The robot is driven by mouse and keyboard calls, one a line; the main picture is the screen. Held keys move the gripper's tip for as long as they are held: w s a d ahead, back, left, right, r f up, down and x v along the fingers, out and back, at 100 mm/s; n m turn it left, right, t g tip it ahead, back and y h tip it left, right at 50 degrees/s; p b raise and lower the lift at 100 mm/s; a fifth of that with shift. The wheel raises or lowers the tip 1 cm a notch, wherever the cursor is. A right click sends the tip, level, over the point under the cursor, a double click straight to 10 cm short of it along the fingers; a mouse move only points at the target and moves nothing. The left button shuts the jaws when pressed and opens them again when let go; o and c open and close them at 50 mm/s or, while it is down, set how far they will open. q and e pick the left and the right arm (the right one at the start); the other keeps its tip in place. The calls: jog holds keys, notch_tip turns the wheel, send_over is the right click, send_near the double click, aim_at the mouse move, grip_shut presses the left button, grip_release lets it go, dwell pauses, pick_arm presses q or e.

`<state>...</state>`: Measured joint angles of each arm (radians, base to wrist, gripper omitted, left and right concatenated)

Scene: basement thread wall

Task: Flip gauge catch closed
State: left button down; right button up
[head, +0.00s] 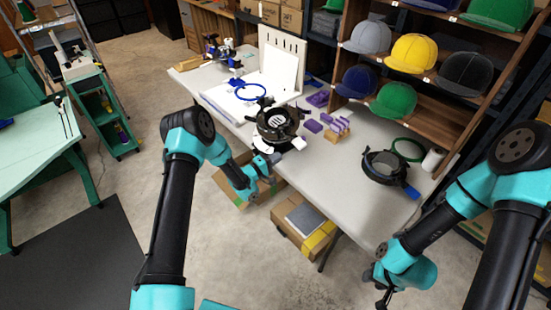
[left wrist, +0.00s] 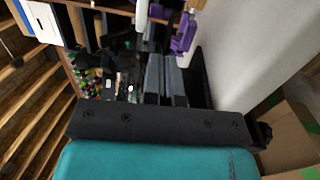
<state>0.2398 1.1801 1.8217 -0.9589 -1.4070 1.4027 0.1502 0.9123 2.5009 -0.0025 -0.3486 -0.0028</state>
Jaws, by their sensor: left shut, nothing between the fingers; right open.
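A black round gauge (head: 277,123) with a ring-shaped body and a pale marked centre stands at the near edge of the table. Its catch is too small to make out. My left gripper (head: 268,158) is just below and in front of the gauge, at the table's edge. It is shut and empty; whether it touches the gauge I cannot tell. In the left wrist view the gauge cannot be made out. My right gripper (head: 383,296) is open, low in front of the table's near right corner, well away from the gauge.
The grey table (head: 350,165) holds a white board (head: 284,62), purple blocks (head: 313,126), and a second black round frame (head: 384,166) with a blue part. A shelf with caps (head: 414,53) stands behind. Cardboard boxes (head: 305,228) sit below the table edge.

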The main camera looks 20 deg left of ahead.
pick_arm(q)
jog(key=x, duration=1.1)
jog(key=shift+w+d, duration=0.1)
jog(key=shift+w+d+r, duration=0.15)
jog(key=shift+w+d, duration=0.1)
jog(key=shift+d, duration=0.2)
jog(key=shift+s+a, duration=0.1)
jog(key=shift+s, duration=0.05)
jog(key=s+d+v, duration=0.1)
jog(key=v, duration=1.2)
jog(key=shift+s+a, duration=0.15)
jog(key=shift+s, duration=0.1)
